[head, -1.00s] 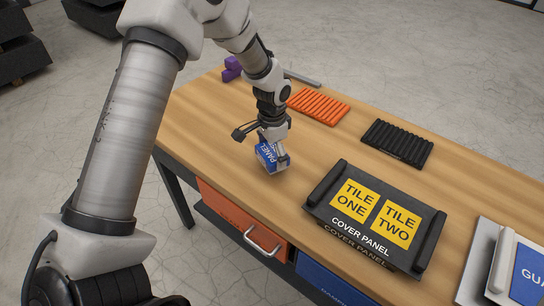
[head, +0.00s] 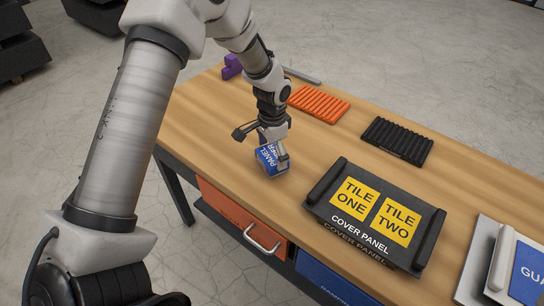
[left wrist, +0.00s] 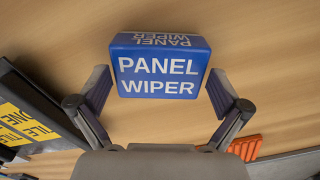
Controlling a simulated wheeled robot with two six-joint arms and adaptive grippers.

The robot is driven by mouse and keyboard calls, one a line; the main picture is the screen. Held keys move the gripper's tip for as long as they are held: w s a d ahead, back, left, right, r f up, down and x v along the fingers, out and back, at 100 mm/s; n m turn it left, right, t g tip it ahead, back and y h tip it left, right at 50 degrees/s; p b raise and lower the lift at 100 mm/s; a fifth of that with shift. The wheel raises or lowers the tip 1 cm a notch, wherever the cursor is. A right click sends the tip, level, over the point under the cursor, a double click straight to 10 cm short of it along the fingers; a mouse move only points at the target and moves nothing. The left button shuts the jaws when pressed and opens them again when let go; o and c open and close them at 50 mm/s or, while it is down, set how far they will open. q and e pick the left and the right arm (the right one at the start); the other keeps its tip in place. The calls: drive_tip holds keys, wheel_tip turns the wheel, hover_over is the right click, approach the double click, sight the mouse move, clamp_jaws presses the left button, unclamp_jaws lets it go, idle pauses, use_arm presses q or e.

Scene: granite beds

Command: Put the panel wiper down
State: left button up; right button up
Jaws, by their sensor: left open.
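The panel wiper (head: 268,160) is a blue block with white lettering. It rests on the wooden table (head: 225,110) near its front left edge. In the left wrist view the panel wiper (left wrist: 158,75) lies between the two fingertips, with the label facing the camera. My left gripper (head: 276,160) is above and around it, and it also shows in the left wrist view (left wrist: 160,92). The fingers are open, with narrow gaps beside the block. The head view hides part of the wiper behind the fingers. My right gripper is not in view.
A black cover panel (head: 350,236) with two yellow tiles lies to the right. An orange ribbed pad (head: 319,104) and a black ribbed pad (head: 398,141) lie behind. A purple block (head: 231,66) is at the far left. An orange drawer (head: 240,215) is below.

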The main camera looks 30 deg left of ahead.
sight(272, 155)
use_arm(q)
wheel_tip(272, 155, up, 11)
drive_tip(key=shift+f, duration=0.2)
drive_tip(key=shift+f, duration=0.1)
idle(0.5)
